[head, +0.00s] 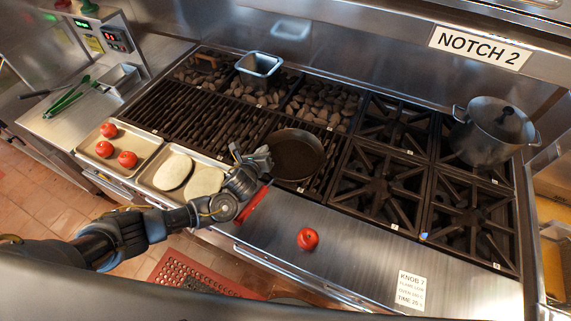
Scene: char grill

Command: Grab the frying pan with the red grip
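The dark frying pan (298,153) rests on the grill's front edge, near the middle of the head view. Its red grip (256,204) points toward me and down to the left, over the steel front ledge. My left gripper (251,153) is above the pan's left rim and just left of the grip. Its fingers look spread apart with nothing between them. The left wrist and forearm are close beside the grip and hide part of the area around it. I cannot tell whether the gripper touches the pan. My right gripper is out of view.
A tomato (307,238) sits on the front ledge right of the grip. Trays with tomatoes (127,159) and pale flat rounds (172,172) are at left. A lidded pot (490,130) stands on the right burners. A metal container (259,66) is at the back.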

